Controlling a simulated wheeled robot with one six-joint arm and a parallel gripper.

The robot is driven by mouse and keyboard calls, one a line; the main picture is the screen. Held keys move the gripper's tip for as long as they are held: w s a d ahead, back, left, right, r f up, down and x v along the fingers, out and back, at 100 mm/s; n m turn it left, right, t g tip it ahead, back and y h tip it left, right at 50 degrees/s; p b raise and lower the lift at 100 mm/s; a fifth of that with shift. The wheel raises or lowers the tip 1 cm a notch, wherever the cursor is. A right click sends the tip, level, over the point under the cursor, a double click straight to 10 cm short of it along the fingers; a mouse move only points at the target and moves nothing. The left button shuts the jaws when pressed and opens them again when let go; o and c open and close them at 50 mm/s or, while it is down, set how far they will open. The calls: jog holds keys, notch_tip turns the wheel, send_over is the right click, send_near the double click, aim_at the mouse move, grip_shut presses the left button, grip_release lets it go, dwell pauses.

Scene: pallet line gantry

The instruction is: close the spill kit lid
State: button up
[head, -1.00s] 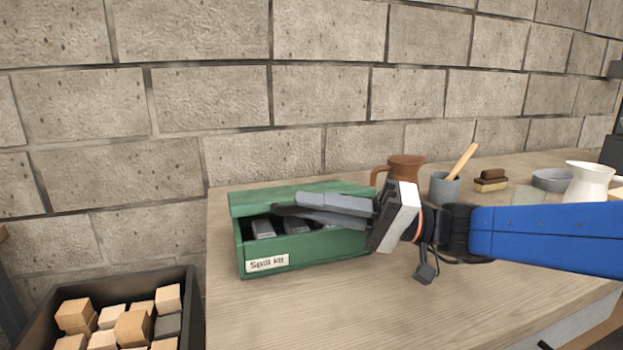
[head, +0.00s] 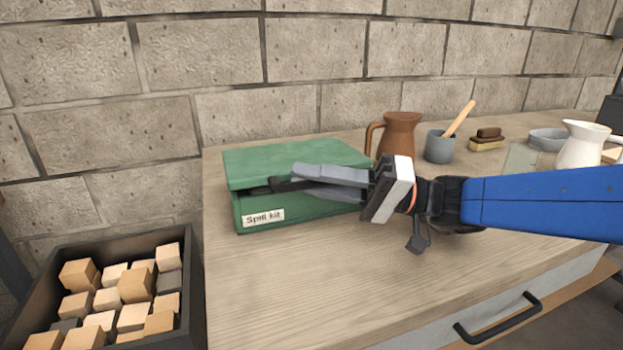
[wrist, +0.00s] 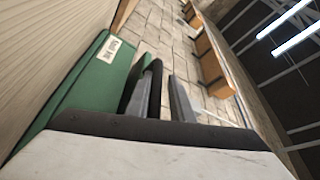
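The green spill kit box (head: 300,213) sits on the wooden bench, with a white "Spill kit" label on its front. Its lid (head: 275,160) is tipped down close to the box, with a narrow dark gap along the front edge. My gripper (head: 285,178) is at the lid's front edge, fingers pointing left and covering part of the lid and gap. Contact with the lid is unclear. In the wrist view the fingers (wrist: 163,92) stand apart with nothing seen between them. The green box (wrist: 85,90) is beside them on the left.
A brown jug (head: 399,135) stands behind my gripper. A grey cup with a wooden stick (head: 440,147), a brush (head: 487,139), a grey bowl (head: 548,140) and a white pitcher (head: 583,147) stand to the right. A dark crate (head: 195,290) of wooden blocks is at lower left. The bench front is clear.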

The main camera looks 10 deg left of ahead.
jog(key=shift+v, duration=5.6)
jog(key=shift+d, duration=0.4)
